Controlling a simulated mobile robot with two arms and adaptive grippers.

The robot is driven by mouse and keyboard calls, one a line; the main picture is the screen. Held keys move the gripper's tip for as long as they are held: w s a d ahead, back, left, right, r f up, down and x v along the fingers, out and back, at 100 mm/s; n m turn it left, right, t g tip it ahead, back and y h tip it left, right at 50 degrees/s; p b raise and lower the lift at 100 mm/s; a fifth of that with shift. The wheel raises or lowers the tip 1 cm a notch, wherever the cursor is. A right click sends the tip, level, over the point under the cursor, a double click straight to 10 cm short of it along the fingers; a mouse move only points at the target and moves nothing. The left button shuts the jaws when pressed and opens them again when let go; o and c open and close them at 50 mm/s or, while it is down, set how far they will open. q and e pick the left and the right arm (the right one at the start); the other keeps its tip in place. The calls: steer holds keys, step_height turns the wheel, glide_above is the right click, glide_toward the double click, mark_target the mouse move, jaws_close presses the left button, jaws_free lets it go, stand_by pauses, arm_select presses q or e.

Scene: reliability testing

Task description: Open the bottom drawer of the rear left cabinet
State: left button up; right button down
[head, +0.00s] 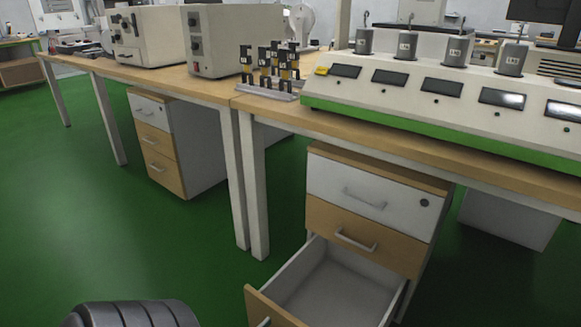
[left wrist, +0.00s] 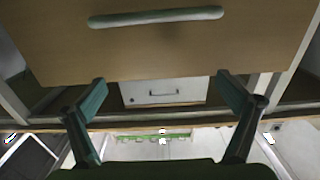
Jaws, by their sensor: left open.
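The near cabinet (head: 372,185), under the right-hand table, has a white top drawer and a wooden middle drawer (head: 350,236), both shut. Its bottom drawer (head: 325,285) is pulled well out and looks empty. The further left cabinet (head: 166,145) has all its drawers shut. In the left wrist view, which looks upside down, my left gripper (left wrist: 160,80) is open with nothing between its fingers. A wooden drawer front (left wrist: 165,50) with a bar handle (left wrist: 155,17) is close ahead, the handle outside the fingers. A white drawer (left wrist: 165,92) shows beyond. My right gripper is out of view.
Wooden tables with pale legs (head: 255,185) stand over the cabinets. On top are a long white-and-green instrument panel (head: 445,105) and boxy beige devices (head: 220,40). The green floor (head: 120,235) is clear at the left. A dark ribbed part of mine shows at bottom left.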

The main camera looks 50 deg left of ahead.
arm_select(q)
steer(key=shift+r, duration=1.2)
